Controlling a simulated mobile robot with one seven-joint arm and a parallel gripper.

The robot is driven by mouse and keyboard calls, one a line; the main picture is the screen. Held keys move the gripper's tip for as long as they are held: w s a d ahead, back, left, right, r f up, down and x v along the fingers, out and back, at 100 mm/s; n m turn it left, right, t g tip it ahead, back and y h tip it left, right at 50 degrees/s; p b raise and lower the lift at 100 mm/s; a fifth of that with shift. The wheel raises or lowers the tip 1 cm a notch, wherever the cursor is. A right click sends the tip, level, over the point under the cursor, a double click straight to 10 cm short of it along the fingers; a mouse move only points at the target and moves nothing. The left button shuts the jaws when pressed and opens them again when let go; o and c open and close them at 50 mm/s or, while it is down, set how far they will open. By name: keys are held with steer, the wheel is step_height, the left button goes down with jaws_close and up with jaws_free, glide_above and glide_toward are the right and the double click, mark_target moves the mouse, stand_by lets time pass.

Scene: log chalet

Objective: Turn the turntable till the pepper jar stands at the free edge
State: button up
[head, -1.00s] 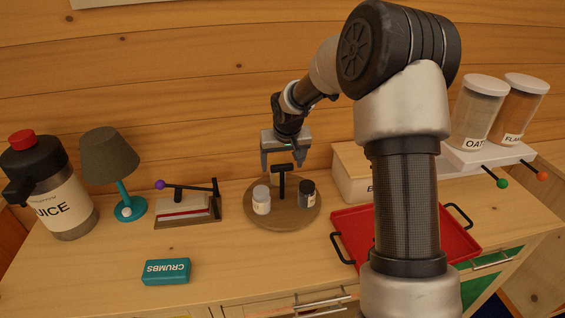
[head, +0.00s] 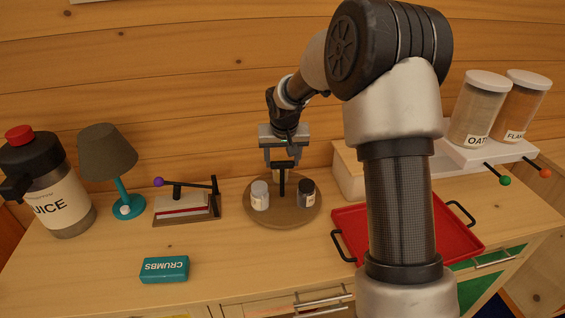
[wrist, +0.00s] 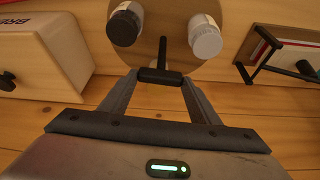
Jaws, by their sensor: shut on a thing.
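The round wooden turntable (head: 281,219) stands at the middle of the counter with a black T-shaped handle at its centre. The handle's bar shows in the wrist view (wrist: 160,76). The dark-lidded jar, which looks like the pepper jar (head: 306,194), stands on the turntable's right side. A white-lidded jar (head: 260,196) stands on its left side. The wrist view shows the dark-lidded jar (wrist: 124,25) at left and the white-lidded jar (wrist: 205,38) at right. My gripper (head: 281,163) is shut on the handle's bar, one finger at each end.
A lever device (head: 186,205), a lamp (head: 108,155) and a juice jug (head: 50,195) stand to the left. A teal crumbs box (head: 164,270) lies in front. A red tray (head: 345,222) and a wooden box (head: 349,172) are to the right. Counter in front of the turntable is clear.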

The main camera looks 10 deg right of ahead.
steer(key=shift+a+f+m+h+b, duration=0.15)
steer(key=shift+m+h+b, duration=0.35)
steer(key=shift+m+b, duration=0.75)
steer(key=shift+a+m+g+h+b, duration=0.1)
steer(key=shift+m+g+h+b, duration=0.3)
steer(key=shift+m+b, duration=0.7)
steer(key=shift+w+a+r+m+g+h+p, duration=0.1)
steer(key=shift+m+g+h+p, duration=0.2)
steer(key=shift+m, duration=1)
steer(key=shift+w+r+m+g+h+p, duration=0.15)
steer(key=shift+m+h, duration=0.25)
steer(key=shift+m, duration=0.85)
steer(key=shift+s+f+m+g, duration=0.1)
steer(key=shift+m+g, duration=0.15)
steer(key=shift+m, duration=0.25)
steer(key=o, duration=1.5)
steer(key=p+v, duration=0.1)
steer(key=v, duration=1.6)
steer(key=shift+a, duration=0.25)
